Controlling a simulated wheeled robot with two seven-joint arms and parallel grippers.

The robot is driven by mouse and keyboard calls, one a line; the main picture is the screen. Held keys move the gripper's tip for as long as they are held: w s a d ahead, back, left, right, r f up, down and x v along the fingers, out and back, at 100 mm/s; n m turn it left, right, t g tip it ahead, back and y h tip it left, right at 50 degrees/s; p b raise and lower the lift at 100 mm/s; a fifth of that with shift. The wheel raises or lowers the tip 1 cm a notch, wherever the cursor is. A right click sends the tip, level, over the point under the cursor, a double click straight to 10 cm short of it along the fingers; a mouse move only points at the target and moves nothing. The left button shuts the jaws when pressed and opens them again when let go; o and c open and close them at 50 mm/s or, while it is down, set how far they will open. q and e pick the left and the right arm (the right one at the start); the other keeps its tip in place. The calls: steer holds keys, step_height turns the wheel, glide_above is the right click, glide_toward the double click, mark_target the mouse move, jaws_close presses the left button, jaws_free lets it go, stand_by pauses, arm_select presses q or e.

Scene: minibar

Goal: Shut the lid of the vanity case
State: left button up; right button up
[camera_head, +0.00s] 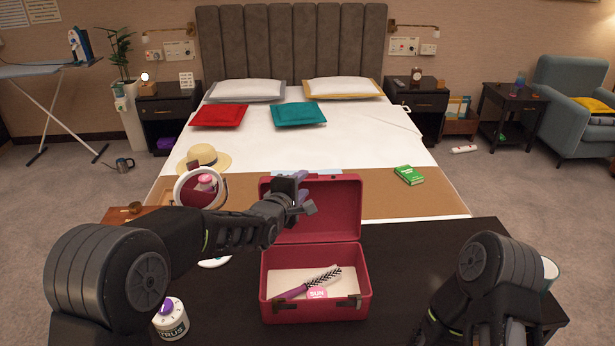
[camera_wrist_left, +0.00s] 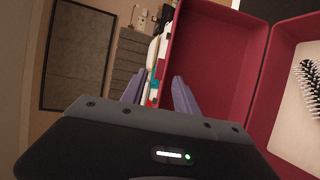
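The red vanity case (camera_head: 315,305) stands on the dark table in the head view with its lid (camera_head: 330,210) raised and leaning back. My left gripper (camera_head: 301,188) is at the lid's upper left in the head view. In the left wrist view its purple fingers (camera_wrist_left: 157,92) are apart and empty, with the lid's edge (camera_wrist_left: 168,60) appearing between them; contact cannot be told. My right arm is at the lower right, its gripper hidden.
A round mirror (camera_head: 198,188) and a straw hat (camera_head: 204,158) are left of the case. A CITRUS jar (camera_head: 171,318) stands at the table's front left. A green book (camera_head: 409,175) lies on the bed (camera_head: 365,150). The table right of the case is mostly clear.

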mark_target(310, 175)
arm_select(q)
steer(key=p+x, duration=0.1)
steer(key=x, duration=0.4)
steer(key=shift+a, duration=0.1)
steer(key=c, duration=0.7)
steer(key=shift+r, duration=0.1)
jaws_close()
steer(key=shift+w+r, duration=0.1)
stand_by(0.4)
